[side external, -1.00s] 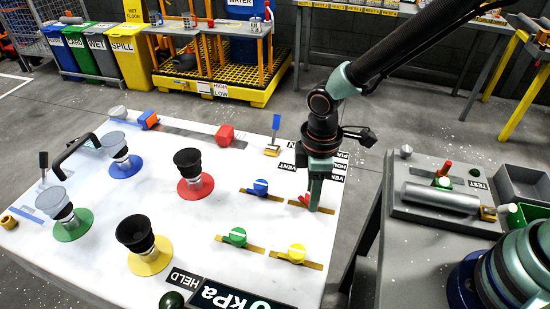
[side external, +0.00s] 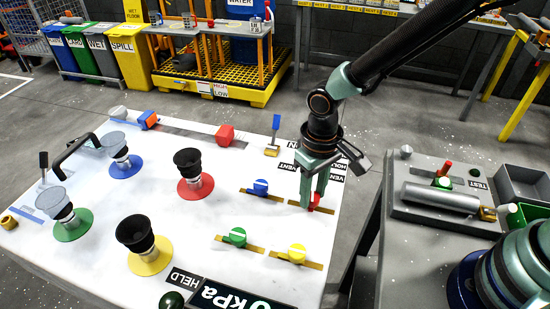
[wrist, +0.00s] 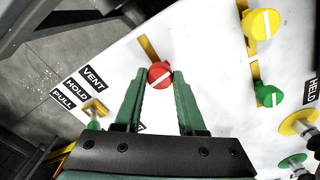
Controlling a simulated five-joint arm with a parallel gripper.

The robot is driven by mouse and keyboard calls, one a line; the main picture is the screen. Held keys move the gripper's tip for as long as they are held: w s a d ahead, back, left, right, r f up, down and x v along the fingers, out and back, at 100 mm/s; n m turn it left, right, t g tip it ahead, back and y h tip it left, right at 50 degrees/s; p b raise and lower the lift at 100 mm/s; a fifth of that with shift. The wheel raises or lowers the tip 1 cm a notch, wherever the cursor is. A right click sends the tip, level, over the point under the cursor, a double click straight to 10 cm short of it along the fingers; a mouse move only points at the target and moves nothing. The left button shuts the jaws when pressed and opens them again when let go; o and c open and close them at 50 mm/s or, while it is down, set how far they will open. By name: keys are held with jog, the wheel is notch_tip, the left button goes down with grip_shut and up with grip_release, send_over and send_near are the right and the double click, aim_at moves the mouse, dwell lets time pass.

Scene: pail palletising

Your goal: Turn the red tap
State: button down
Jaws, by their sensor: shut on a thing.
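The red tap (side external: 317,197) sits on a brass strip on the white table, in front of the VENT, HOLD and PULL labels. My gripper (side external: 313,204) points down over it with a finger on either side. In the wrist view the round red tap (wrist: 160,74) with a white line lies between my fingertips (wrist: 160,78), and the jaws are shut on it. In the side view the fingers partly hide the tap.
A blue tap (side external: 261,187), a green tap (side external: 238,237) and a yellow tap (side external: 297,253) stand near it. Suction cups on coloured bases, such as the red one (side external: 194,187), stand to the left. A grey bench (side external: 400,270) is at right.

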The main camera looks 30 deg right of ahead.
aim_at(313, 196)
jog(key=shift+m, duration=0.9)
jog(key=c, duration=0.5)
grip_release()
notch_tip(313, 196, up, 12)
jog(key=shift+r, duration=0.1)
